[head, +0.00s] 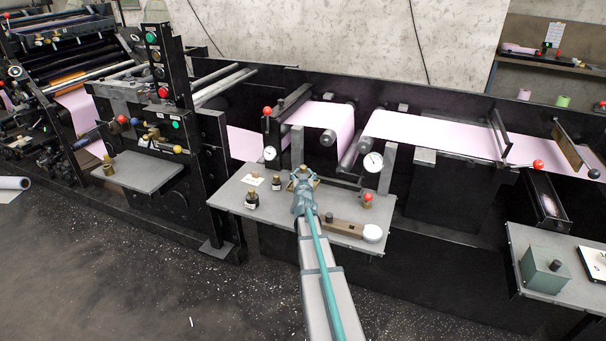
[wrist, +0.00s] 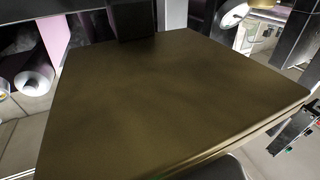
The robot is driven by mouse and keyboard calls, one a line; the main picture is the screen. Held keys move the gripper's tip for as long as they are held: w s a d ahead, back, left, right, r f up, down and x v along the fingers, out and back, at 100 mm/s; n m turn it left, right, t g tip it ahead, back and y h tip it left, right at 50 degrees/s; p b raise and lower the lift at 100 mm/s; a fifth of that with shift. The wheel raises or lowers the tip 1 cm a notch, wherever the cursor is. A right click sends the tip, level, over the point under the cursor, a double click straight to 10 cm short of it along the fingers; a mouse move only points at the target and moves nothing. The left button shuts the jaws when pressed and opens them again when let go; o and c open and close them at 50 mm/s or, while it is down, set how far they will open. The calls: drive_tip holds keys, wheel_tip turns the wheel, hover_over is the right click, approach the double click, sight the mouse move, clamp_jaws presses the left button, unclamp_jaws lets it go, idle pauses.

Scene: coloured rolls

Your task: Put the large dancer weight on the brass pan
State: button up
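My gripper (head: 303,187) is over the middle of the grey shelf (head: 228,190) below the pink web, at the end of my arm. A brass-coloured piece (head: 301,172) shows just behind it, partly hidden. In the wrist view a flat, brass-coloured, four-sided surface (wrist: 175,95) fills most of the picture very close up; it may be the brass pan, but I cannot tell. Two dark weights with pale labels stand left of my gripper: a larger one (head: 252,199) in front and a smaller one (head: 276,183) behind. The fingertips and anything between them are hidden.
A brown wooden block (head: 342,227) and a white round item (head: 372,233) lie right of my arm. A red-topped piece (head: 367,200) stands near them. Two dial gauges (head: 373,162) (head: 270,153) and grey uprights stand behind the shelf. A white card (head: 252,180) lies at left.

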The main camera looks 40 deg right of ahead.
drive_tip(key=o, duration=0.4)
drive_tip(key=shift+o, duration=0.2)
drive_tip(key=shift+r, duration=0.1)
drive_tip(key=v, duration=1.2)
